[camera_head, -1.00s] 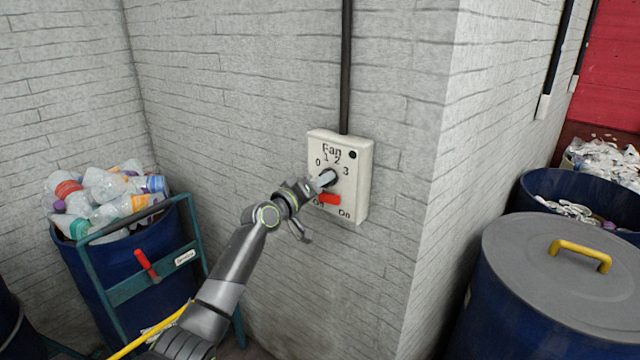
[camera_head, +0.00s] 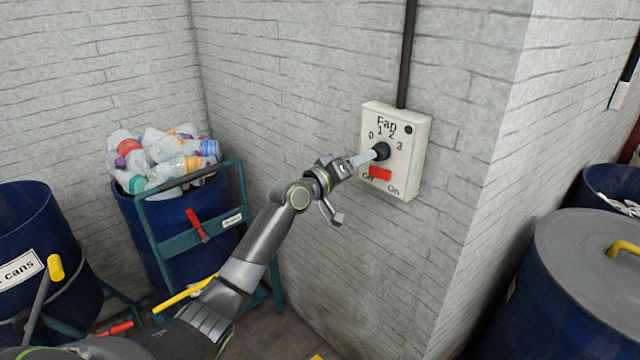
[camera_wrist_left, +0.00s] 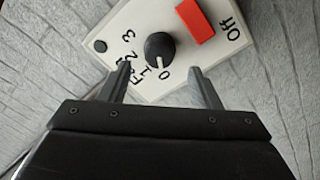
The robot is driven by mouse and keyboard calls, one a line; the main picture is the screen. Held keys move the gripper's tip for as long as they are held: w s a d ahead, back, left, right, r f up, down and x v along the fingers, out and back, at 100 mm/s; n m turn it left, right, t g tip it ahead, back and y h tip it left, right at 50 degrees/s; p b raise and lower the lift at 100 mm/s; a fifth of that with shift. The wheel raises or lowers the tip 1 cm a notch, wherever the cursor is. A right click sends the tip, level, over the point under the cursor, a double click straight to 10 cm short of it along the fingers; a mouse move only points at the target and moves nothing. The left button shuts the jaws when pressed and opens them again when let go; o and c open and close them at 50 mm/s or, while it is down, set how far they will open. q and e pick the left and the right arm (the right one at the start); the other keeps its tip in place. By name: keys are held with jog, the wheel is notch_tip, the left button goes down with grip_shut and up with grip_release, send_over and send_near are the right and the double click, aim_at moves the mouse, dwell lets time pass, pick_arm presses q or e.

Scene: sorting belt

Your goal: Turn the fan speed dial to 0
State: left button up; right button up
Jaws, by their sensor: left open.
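The fan control box (camera_head: 417,155) is a pale panel on the brick wall, marked "Fan", 0 to 3, Off and On. Its black round speed dial (camera_head: 380,151) is partly behind my left gripper (camera_head: 366,158) in the head view. The wrist view shows the dial (camera_wrist_left: 160,46) clearly, with a pale mark toward the 0 and 1 side; I cannot tell exactly which number. My left gripper (camera_wrist_left: 160,70) is open, its fingertips apart on either side, just short of the dial, with nothing between them. A red switch (camera_head: 380,174) sits below the dial. My right gripper is not in view.
A black conduit (camera_head: 406,60) runs up from the box. A blue bin of plastic bottles (camera_head: 165,240) with a teal frame stands left of my arm. A blue cans bin (camera_head: 25,235) is further left. A lidded drum (camera_head: 590,265) stands right, past the wall corner.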

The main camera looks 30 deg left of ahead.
pick_arm(q)
jog(key=b+v, duration=0.2)
jog(key=v, duration=1)
jog(key=shift+s+f, duration=0.15)
